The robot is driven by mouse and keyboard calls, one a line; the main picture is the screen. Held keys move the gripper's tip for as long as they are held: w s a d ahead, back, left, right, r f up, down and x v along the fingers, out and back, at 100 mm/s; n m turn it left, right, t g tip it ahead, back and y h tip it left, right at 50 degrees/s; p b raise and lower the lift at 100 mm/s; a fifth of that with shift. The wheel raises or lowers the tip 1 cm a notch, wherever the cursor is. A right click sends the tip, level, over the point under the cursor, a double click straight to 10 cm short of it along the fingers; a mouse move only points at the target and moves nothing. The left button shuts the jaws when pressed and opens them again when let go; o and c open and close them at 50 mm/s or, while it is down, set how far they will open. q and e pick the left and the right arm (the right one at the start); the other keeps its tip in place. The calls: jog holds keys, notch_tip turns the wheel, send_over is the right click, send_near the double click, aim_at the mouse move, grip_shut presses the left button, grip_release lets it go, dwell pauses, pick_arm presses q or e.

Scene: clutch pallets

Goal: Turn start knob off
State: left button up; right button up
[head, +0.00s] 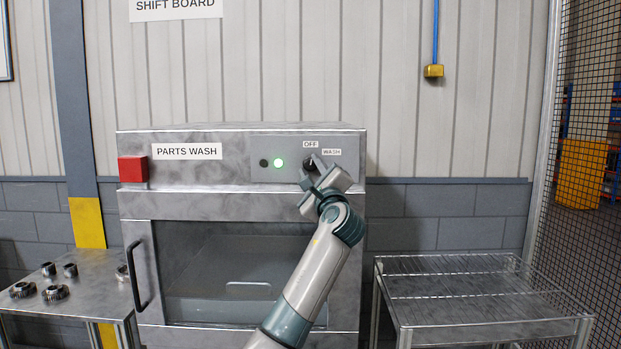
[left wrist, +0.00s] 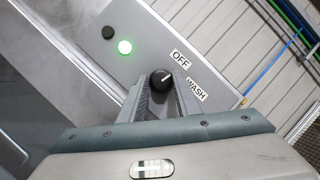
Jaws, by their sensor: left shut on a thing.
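The black start knob (head: 309,163) is on the control panel of the parts washer, below the OFF label (head: 311,144) and left of the WASH label (head: 331,152). In the left wrist view the knob (left wrist: 161,78) has a white mark pointing to the upper right, between the OFF label (left wrist: 180,58) and the WASH label (left wrist: 196,89). My left gripper (left wrist: 164,90) is shut on the knob, one finger at each side. In the head view the left gripper (head: 319,171) partly hides the knob. My right gripper is not in view.
On the panel a green lamp (head: 279,163) is lit beside a dark one (head: 263,163). The washer door (head: 235,265) is closed, with a handle (head: 138,277) at left. A table with metal parts (head: 55,293) stands left; an empty rack (head: 460,310) stands right.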

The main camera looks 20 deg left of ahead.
pick_arm(q)
jog(key=shift+d+r+n+g+y+b, duration=0.1)
jog(key=shift+r+n+g+y+b, duration=0.15)
jog(key=shift+n, duration=0.5)
jog(key=shift+r+n+g+y+b, duration=0.1)
jog(key=shift+r+n+g, duration=0.2)
jog(key=shift+n, duration=0.45)
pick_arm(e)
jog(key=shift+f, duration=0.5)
pick_arm(q)
jog(key=o, duration=0.9)
jog(key=shift+w+f+g, duration=0.1)
jog(key=shift+f+g, duration=0.15)
jog(key=shift+f, duration=0.1)
jog(key=shift+b+v, duration=0.45)
jog(key=shift+v, duration=0.35)
jog(key=shift+b+v, duration=2.5)
jog(key=shift+v, duration=5.45)
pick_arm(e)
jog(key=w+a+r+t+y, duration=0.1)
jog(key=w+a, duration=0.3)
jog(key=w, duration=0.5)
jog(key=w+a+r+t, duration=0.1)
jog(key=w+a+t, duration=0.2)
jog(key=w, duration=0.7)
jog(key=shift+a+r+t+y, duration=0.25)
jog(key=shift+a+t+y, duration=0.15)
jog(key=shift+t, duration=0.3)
